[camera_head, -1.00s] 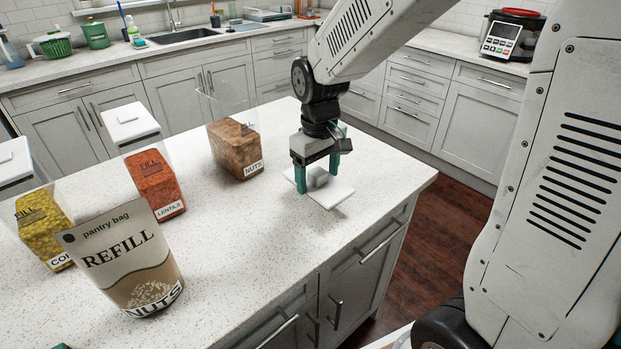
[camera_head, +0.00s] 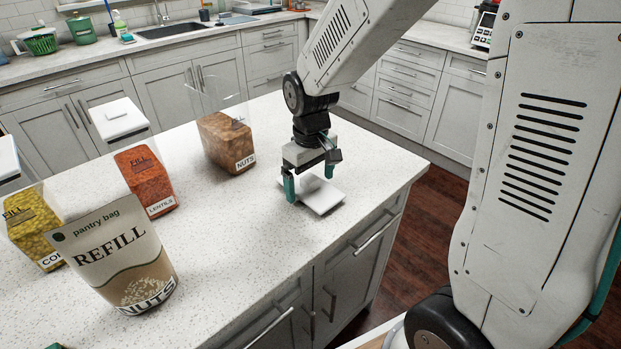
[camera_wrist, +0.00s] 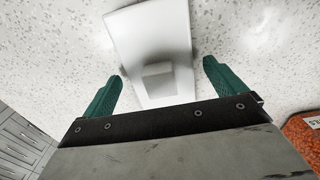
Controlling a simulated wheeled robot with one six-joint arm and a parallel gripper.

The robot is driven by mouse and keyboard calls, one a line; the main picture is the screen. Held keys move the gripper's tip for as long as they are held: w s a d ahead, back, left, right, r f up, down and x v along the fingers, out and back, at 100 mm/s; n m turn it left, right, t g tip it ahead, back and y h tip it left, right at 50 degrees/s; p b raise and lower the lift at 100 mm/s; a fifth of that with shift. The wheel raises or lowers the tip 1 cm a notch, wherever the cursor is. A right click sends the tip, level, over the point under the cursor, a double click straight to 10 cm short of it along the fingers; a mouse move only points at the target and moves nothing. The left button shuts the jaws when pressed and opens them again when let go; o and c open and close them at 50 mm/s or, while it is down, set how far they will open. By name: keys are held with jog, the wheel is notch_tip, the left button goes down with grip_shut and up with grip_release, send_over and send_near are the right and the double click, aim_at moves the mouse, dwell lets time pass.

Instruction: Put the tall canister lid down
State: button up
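The white square canister lid (camera_head: 318,196) lies flat on the island worktop near its right edge. Its raised knob (camera_head: 310,181) faces up. My gripper (camera_head: 308,184) is open just above the lid, its teal fingers spread apart. In the wrist view the lid (camera_wrist: 150,35) lies below, with its knob (camera_wrist: 158,80) between the open fingers (camera_wrist: 162,85) and clear gaps on both sides. The clear canister of nuts (camera_head: 226,140) stands without a lid to the left of my gripper.
Lidded canisters of lentils (camera_head: 147,182) and yellow contents (camera_head: 33,225) stand at the left. An upright nuts refill bag (camera_head: 120,255) stands at the front left. The worktop (camera_head: 235,225) between bag and lid is clear.

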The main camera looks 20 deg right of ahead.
notch_tip(320, 180, up, 11)
jog(key=s+d+r+m, duration=0.1)
jog(key=s, duration=1)
jog(key=s+d+r+m+t, duration=0.1)
jog(key=s+d+r+m, duration=0.1)
jog(key=s, duration=0.9)
jog(key=shift+r+m, duration=0.3)
